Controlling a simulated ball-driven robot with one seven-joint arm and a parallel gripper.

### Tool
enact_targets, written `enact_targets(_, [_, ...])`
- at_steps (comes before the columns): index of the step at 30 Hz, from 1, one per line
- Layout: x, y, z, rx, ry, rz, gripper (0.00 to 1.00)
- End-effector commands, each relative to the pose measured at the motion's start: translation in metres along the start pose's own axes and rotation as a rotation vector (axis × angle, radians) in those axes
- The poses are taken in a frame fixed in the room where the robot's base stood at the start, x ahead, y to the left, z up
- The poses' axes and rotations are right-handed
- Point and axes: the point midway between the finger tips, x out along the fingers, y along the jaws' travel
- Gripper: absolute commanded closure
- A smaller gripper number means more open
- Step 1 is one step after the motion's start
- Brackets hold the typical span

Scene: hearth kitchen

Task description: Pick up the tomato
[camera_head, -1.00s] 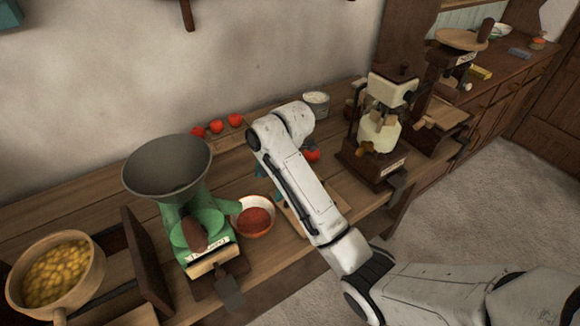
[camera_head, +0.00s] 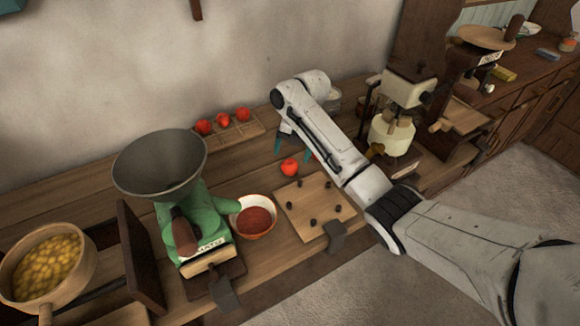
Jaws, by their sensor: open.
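A red tomato (camera_head: 290,168) sits on the wooden counter, behind a small board. Three more red tomatoes (camera_head: 222,121) stand in a row on a wooden tray (camera_head: 258,130) by the wall. My gripper (camera_head: 294,149) points down over the counter, its teal fingers apart, with nothing seen between them. It appears just behind or above the single tomato; the exact height and gap are hard to tell. A small red patch shows beside the right finger, mostly hidden by my arm.
A wooden board (camera_head: 290,208) with several dark bits lies in front. A cream grinder (camera_head: 392,130) stands right of my arm.

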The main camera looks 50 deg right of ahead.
Motion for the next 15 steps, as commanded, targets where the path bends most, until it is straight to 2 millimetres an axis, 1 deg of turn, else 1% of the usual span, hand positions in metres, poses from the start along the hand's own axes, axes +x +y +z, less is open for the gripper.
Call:
enact_targets(4, [0.014, -0.004, -0.002, 0.002, 0.004, -0.002, 0.19])
enact_targets(9, [0.039, -0.006, -0.002, 0.001, 0.002, -0.001, 0.19])
enact_targets(12, [0.048, -0.006, -0.002, 0.001, 0.001, 0.0, 0.19])
enact_targets(15, [0.052, -0.006, -0.002, 0.001, 0.0, 0.0, 0.19])
